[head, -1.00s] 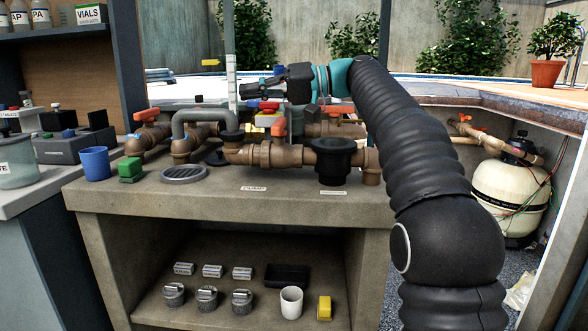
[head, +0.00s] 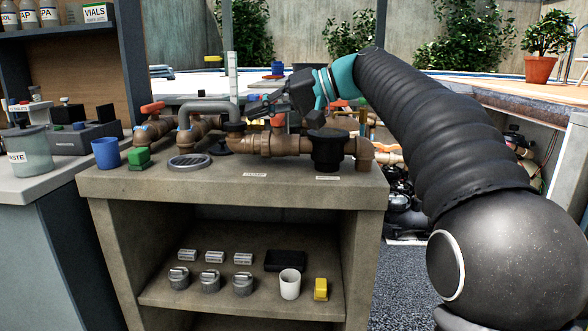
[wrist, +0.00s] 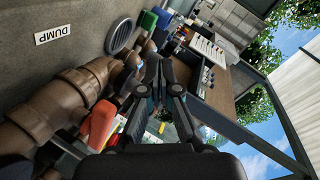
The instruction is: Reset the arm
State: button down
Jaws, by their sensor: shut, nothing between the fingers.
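My arm comes in from the right in the head view and stretches left over the concrete bench (head: 230,189). My gripper (head: 255,108) is at its end, above the brown pipework (head: 285,144), and points left. In the wrist view my gripper (wrist: 160,68) is shut and empty, its fingers together in the middle of the picture. A red valve handle (wrist: 102,123) lies just left of the gripper there. I cannot tell how much space separates the gripper from the pipes.
The bench top also carries a blue cup (head: 106,154), a green block (head: 139,158) and a round grey grate (head: 189,162). A black funnel-like fitting (head: 328,149) stands on the pipe below my arm. A white cup (head: 289,284) and a yellow block (head: 320,289) sit on the lower shelf.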

jog(key=s+d+f+m+t+h, duration=0.1)
jog(key=s+d+f+h, duration=0.3)
jog(key=s+d+f, duration=0.3)
jog(key=s+d+f+m+t+h, duration=0.1)
jog(key=s+d+f+h, duration=0.4)
jog(key=s+d+f, duration=0.3)
jog(key=s+d+f+m+t+h, duration=0.1)
jog(key=s+d+f+h, duration=0.3)
jog(key=s+f, duration=1)
jog(key=d+f+m, duration=0.1)
jog(key=d+f, duration=0.2)
jog(key=f, duration=0.1)
jog(key=shift+s+d+f+t+h, duration=0.15)
jog(key=shift+s+d+t+h, duration=0.15)
jog(key=shift+h, duration=0.1)
jog(key=c, duration=1.9)
grip_release()
